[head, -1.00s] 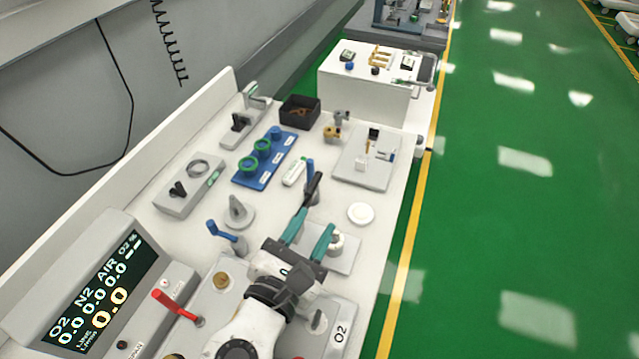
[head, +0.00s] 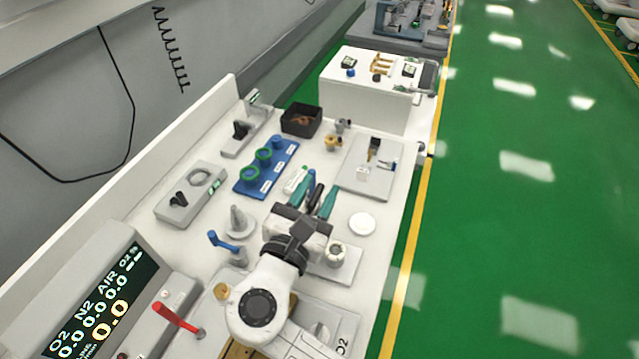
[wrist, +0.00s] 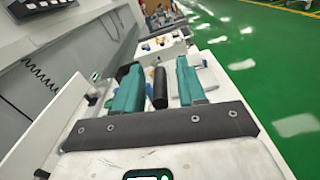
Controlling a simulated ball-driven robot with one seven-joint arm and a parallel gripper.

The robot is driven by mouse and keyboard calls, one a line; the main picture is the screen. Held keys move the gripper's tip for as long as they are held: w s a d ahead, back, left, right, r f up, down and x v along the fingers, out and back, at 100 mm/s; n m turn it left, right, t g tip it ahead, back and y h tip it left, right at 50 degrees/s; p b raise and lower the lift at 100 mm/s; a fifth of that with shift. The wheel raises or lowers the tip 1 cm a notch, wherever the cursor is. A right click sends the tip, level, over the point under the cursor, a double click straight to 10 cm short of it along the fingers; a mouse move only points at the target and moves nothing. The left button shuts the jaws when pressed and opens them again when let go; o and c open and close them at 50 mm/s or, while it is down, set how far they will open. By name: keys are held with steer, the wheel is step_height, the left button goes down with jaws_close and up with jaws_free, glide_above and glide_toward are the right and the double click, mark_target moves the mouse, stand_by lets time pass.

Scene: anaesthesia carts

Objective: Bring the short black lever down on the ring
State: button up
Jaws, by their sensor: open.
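A black lever (head: 318,194) stands between the two teal fingers of my gripper (head: 315,201). In the wrist view the lever (wrist: 160,88) is a dark upright bar between the open fingers (wrist: 160,85), with a gap on each side. My gripper hides the lever's foot in the head view. A light plate (head: 345,270) lies just right of my wrist and carries a round white ribbed piece (head: 336,251), which may be the ring. A grey box (head: 178,213) farther left also has a small black lever (head: 181,199) and a grey ring (head: 202,177).
A blue lever (head: 224,242) and a grey cone (head: 240,221) stand left of my wrist. A blue panel with green rings (head: 262,180), a black bin (head: 302,121) and a grey plate (head: 368,178) lie beyond. A white disc (head: 362,223) lies to the right.

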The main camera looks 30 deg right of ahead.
steer(key=shift+w+d, duration=0.4)
steer(key=shift+d, duration=0.2)
steer(key=shift+c, duration=0.4)
jaws_close()
